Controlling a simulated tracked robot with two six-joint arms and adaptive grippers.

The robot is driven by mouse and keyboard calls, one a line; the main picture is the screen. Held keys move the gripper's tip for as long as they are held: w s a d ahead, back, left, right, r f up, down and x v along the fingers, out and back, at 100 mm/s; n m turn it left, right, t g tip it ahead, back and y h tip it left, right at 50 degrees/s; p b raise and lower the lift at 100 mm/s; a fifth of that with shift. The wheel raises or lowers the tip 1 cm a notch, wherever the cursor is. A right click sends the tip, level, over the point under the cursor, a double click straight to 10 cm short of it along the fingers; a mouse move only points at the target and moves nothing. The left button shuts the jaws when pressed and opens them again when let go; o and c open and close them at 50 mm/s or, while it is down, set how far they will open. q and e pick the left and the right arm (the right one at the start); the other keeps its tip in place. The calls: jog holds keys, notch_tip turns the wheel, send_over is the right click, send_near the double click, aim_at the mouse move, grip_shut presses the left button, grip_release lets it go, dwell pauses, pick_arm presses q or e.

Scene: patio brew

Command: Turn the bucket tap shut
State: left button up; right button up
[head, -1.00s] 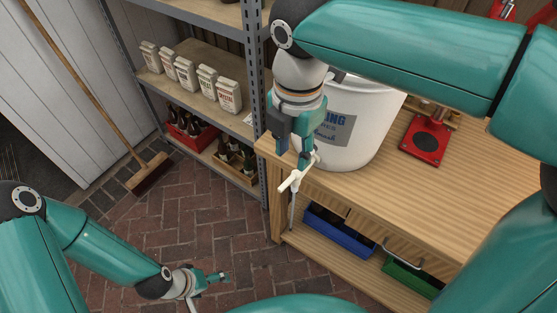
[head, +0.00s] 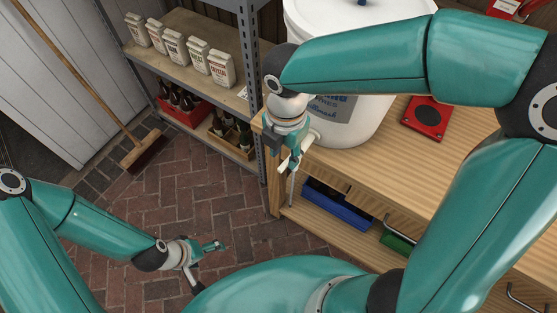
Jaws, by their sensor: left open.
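The large white bucket (head: 375,110) stands on the wooden bench near its left end, partly hidden behind my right arm. Its white tap (head: 292,163) sticks out past the bench edge, with a thin pale tube (head: 290,192) hanging below. My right gripper (head: 284,155) is at the tap, pointing down, its fingers overlapping the tap. I cannot tell whether they grip it or only touch it, and the tap's handle is mostly hidden. My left gripper (head: 208,265) is open and empty over the brick floor, well apart from the tap.
A metal shelf (head: 258,150) with several packets and bottle crates stands left of the bench (head: 430,170). A red-based device (head: 427,118) stands right of the bucket. A blue bin (head: 338,205) and a green bin (head: 396,242) sit underneath.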

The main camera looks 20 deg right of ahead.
aim_at(284, 165)
jog(key=shift+f, duration=1.9)
